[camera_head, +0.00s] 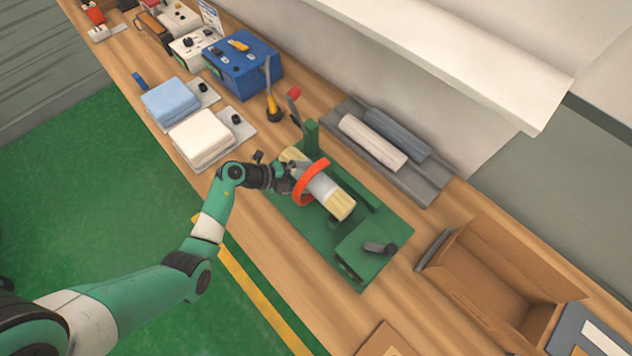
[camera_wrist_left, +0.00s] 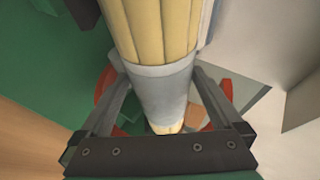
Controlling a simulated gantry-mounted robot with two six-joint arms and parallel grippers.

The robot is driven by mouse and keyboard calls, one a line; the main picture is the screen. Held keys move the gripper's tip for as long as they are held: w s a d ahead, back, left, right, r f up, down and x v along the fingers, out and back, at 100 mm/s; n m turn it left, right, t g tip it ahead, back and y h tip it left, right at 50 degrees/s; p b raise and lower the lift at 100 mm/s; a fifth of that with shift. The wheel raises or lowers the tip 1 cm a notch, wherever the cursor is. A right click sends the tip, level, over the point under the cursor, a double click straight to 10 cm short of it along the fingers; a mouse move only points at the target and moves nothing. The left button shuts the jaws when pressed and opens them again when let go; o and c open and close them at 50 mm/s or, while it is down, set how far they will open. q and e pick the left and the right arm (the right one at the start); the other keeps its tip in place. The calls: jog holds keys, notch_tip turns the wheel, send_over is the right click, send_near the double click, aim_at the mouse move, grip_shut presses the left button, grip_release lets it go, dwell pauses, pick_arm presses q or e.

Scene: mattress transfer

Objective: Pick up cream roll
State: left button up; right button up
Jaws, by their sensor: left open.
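A cream roll (camera_head: 343,207) with a grey band and an orange-red ring around it lies on the green fixture (camera_head: 385,235). It fills the middle of the left wrist view (camera_wrist_left: 150,30), its grey band (camera_wrist_left: 160,92) lying between my fingers. My left gripper (camera_head: 292,175) is at the roll's near-left side in the head view. In the left wrist view its fingers (camera_wrist_left: 162,85) are open, one on each side of the band; contact cannot be told. Another pale cream roll (camera_head: 372,142) lies beside a grey roll (camera_head: 398,134) in a grey tray (camera_head: 430,190). My right gripper is not in view.
An open cardboard box (camera_head: 490,275) stands at the right. A blue box (camera_head: 243,65), a folded white cloth (camera_head: 202,139) and a folded blue cloth (camera_head: 171,101) are at upper left. Upright handles (camera_head: 270,100) stand behind the fixture. A wall bounds the table's back.

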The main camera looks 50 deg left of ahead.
pick_arm(q)
jog(key=shift+c, duration=0.2)
jog(key=c, duration=1.5)
notch_tip(320, 180, up, 13)
jog(key=p, duration=0.6)
send_near(308, 175)
jog(key=v, duration=0.3)
jog(key=f+v, duration=0.1)
jog(key=v, duration=0.6)
jog(key=shift+s+a+f, duration=0.1)
jog(key=shift+s+a, duration=0.2)
jog(key=shift+s, duration=0.3)
